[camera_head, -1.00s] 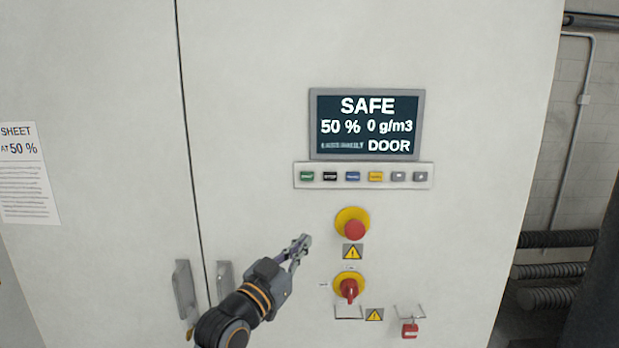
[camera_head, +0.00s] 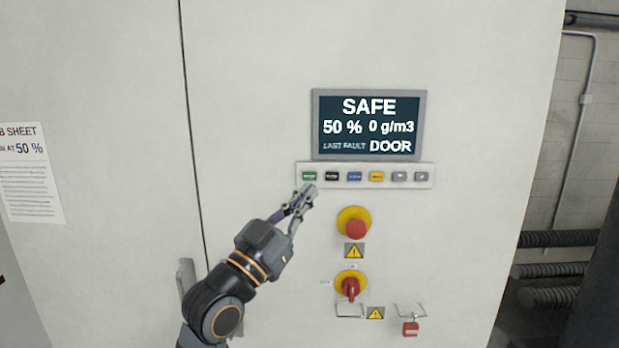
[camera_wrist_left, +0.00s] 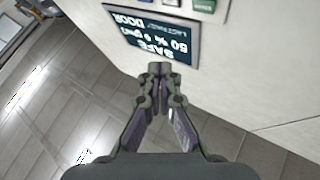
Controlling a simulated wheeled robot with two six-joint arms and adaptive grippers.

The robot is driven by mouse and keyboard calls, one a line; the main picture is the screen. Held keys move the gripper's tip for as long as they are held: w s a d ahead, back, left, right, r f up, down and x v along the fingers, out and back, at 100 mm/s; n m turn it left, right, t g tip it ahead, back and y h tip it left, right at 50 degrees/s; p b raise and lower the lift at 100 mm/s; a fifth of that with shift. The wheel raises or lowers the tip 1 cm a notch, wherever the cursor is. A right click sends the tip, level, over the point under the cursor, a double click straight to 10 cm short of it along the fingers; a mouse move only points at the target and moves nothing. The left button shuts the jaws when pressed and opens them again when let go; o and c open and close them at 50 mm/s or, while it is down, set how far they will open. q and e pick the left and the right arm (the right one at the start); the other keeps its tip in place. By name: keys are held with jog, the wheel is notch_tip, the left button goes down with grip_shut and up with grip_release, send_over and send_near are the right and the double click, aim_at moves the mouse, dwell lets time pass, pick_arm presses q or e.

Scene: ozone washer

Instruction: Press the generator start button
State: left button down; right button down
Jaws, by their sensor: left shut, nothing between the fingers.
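The green button (camera_head: 309,176) is at the left end of a row of several buttons on a pale strip (camera_head: 432,170) below the screen. Its lettering is too small to read surely. My left gripper (camera_head: 308,190) is shut and empty, its tips just below the green button in the head view. I cannot tell whether they touch the panel. In the left wrist view the shut fingertips (camera_wrist_left: 160,72) point toward the cabinet, and the green button (camera_wrist_left: 204,5) shows at the top edge. My right gripper is not in view.
The screen (camera_head: 368,101) reads SAFE, 50 %, 0 g/m3, LAST FAULT DOOR. A red emergency knob (camera_head: 356,229) on yellow and a red rotary switch (camera_head: 350,288) sit below. A red padlock (camera_head: 410,329) is lower right. A printed sheet (camera_head: 30,185) is at left.

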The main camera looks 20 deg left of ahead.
aim_at(309, 176)
pick_arm(q)
jog(key=w+a+b, duration=0.1)
jog(key=w+a, duration=0.1)
jog(key=w, duration=0.5)
jog(key=shift+w+b, duration=0.3)
jog(key=shift+w, duration=0.05)
jog(key=shift+a, duration=0.1)
jog(key=shift+w, duration=0.1)
dwell(0.9)
jog(key=shift+w+a+b, duration=0.1)
jog(key=shift+w+b, duration=0.2)
jog(key=shift+w, duration=0.05)
jog(key=shift+w+a, duration=0.15)
jog(key=shift+w, duration=0.15)
dwell(0.7)
jog(key=shift+s+d, duration=0.25)
jog(key=shift+s, duration=0.5)
